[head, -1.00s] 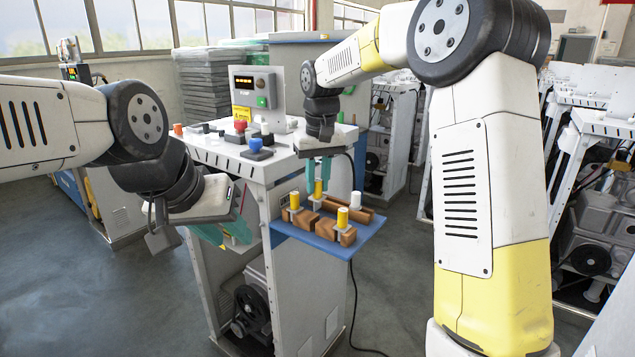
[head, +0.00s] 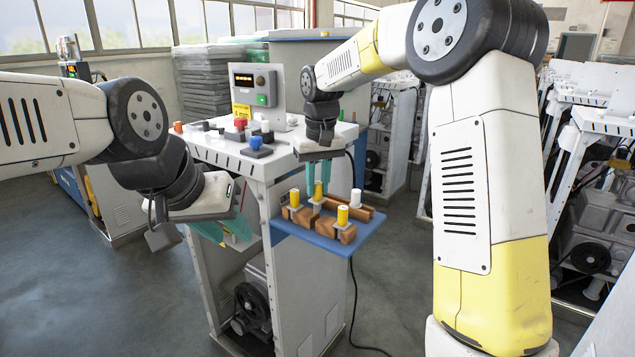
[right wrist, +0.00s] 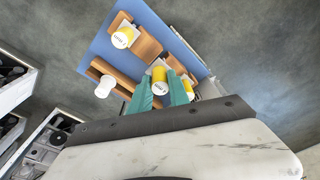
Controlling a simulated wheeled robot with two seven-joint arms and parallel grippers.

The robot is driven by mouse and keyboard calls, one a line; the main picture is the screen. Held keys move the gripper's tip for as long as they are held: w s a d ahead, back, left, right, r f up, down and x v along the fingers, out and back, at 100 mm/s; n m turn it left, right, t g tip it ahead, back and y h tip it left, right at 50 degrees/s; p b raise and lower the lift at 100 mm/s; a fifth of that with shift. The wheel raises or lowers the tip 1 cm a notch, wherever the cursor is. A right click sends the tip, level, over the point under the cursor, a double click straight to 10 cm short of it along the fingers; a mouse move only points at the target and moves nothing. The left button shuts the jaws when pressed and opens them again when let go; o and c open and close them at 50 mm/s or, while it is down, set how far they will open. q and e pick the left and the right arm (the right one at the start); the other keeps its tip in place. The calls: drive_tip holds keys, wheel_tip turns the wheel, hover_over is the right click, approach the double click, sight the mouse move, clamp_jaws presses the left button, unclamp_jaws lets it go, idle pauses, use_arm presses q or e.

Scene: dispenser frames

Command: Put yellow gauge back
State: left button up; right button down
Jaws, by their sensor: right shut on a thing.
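My right gripper (head: 318,184) points down over the blue shelf and is shut on a yellow gauge (head: 318,192). In the right wrist view its teal fingers (right wrist: 160,98) flank that gauge (right wrist: 160,76), which is upright at the brown blocks; whether its lower end is fully seated I cannot tell. Two other yellow gauges stand in brown blocks, one at the left (head: 295,198) and one at the front right (head: 342,215). A white gauge (head: 356,197) stands behind. My left gripper (head: 220,235) hangs beside the cabinet, away from the gauges; its finger gap is unclear.
The blue shelf (head: 318,241) juts from the white cabinet (head: 302,285). The cabinet top carries red and blue buttons (head: 255,143) and a control box (head: 252,85). Machines stand at the right. The floor in front is clear.

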sight(317, 199)
drive_tip(key=shift+f, duration=2.2)
drive_tip(key=c, duration=1.2)
unclamp_jaws()
drive_tip(key=shift+o, duration=0.2)
drive_tip(key=shift+r, duration=0.1)
drive_tip(key=r, duration=0.7)
drive_tip(key=shift+s+d+r, duration=0.15)
drive_tip(key=shift+s+r, duration=0.1)
drive_tip(key=shift+s, duration=0.15)
